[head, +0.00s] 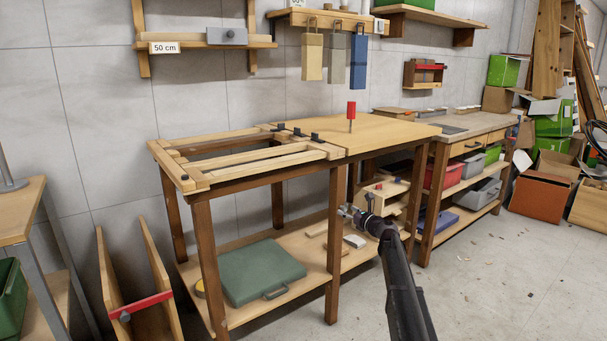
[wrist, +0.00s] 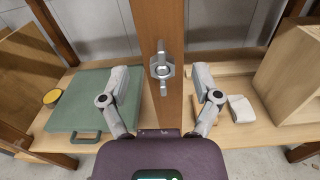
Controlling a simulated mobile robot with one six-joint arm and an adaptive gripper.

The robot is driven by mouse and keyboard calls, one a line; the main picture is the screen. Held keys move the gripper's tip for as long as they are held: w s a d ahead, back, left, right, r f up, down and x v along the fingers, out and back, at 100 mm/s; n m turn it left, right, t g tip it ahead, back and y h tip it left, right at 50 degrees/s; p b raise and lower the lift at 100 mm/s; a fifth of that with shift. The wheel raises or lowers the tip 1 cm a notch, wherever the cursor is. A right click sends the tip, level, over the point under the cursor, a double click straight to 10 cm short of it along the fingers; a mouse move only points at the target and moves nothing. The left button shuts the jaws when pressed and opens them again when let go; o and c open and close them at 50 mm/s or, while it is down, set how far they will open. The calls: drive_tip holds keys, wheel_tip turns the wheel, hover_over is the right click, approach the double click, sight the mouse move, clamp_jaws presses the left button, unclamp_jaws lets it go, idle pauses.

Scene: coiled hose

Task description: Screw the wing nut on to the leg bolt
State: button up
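In the wrist view a grey metal wing nut (wrist: 161,66) sits at the front face of the brown wooden table leg (wrist: 158,20), its wings pointing up and down. I cannot tell the leg bolt apart from the nut here, nor how far the nut is threaded on. My gripper (wrist: 161,78) is open, with one finger left of the leg and one right of it. Neither finger touches the nut. In the head view my gripper (head: 347,211) is beside the workbench's front leg (head: 335,250). The nut is too small to make out there.
The workbench's lower shelf (head: 232,317) carries a green case (head: 262,270) left of the leg. A small white block (wrist: 241,108) and a wooden box (wrist: 290,75) are to its right. The floor (head: 480,290) in front is mostly clear.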

drive_tip(key=shift+s+d, duration=0.1)
idle(0.3)
drive_tip(key=v, duration=0.7)
idle(0.6)
